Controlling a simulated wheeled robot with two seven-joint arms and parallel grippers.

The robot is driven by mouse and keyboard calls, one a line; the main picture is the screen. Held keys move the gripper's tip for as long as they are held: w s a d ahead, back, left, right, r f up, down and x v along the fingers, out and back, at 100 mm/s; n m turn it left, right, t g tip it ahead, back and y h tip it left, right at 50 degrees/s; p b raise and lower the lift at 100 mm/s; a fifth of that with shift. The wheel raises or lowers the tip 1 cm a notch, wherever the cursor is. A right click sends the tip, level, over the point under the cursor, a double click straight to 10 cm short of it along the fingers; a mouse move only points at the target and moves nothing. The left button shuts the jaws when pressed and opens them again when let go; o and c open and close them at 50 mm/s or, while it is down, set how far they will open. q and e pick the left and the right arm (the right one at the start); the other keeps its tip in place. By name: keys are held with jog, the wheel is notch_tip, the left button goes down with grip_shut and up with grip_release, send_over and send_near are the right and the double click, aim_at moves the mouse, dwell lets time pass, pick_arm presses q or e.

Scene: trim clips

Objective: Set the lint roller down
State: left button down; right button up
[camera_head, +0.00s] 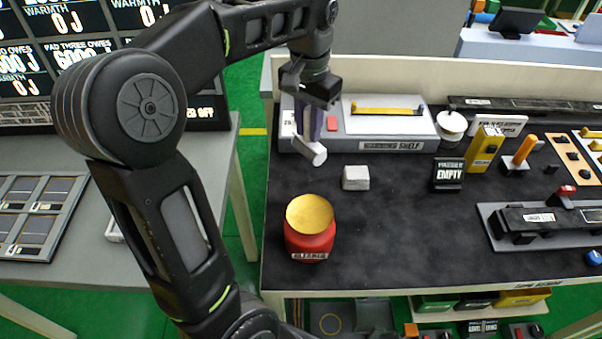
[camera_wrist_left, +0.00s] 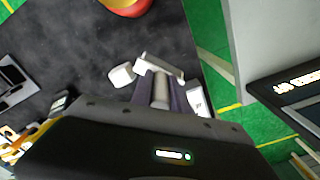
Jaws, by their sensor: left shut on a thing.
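My left gripper (camera_head: 318,128) reaches down over the left part of the dark bench top (camera_head: 400,220), in front of a grey labelled unit. It is shut on the lint roller (camera_head: 310,152), whose white roll shows below the fingers. In the left wrist view the grey handle of the lint roller (camera_wrist_left: 160,90) sits between the purple fingers of the left gripper (camera_wrist_left: 160,97), with the white roll across its end. I cannot tell whether the roll touches the bench. My right gripper is out of view.
A white block (camera_head: 355,178) lies close to the right of the roller. A red jar with a gold top (camera_head: 310,228) stands nearer the front edge. The grey unit (camera_head: 385,125) is behind. Bench between the block and the black rail (camera_head: 545,222) is mostly clear.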

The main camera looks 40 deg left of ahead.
aim_at(308, 149)
pick_arm(q)
jog(key=shift+s+d+n, duration=0.15)
jog(key=shift+n, duration=0.55)
jog(key=shift+f, duration=3.1)
jog(key=shift+f+p, duration=0.45)
jog(key=shift+f, duration=1.4)
jog(key=shift+f, duration=0.2)
jog(key=c, duration=1.3)
grip_release()
jog(key=shift+o, duration=0.2)
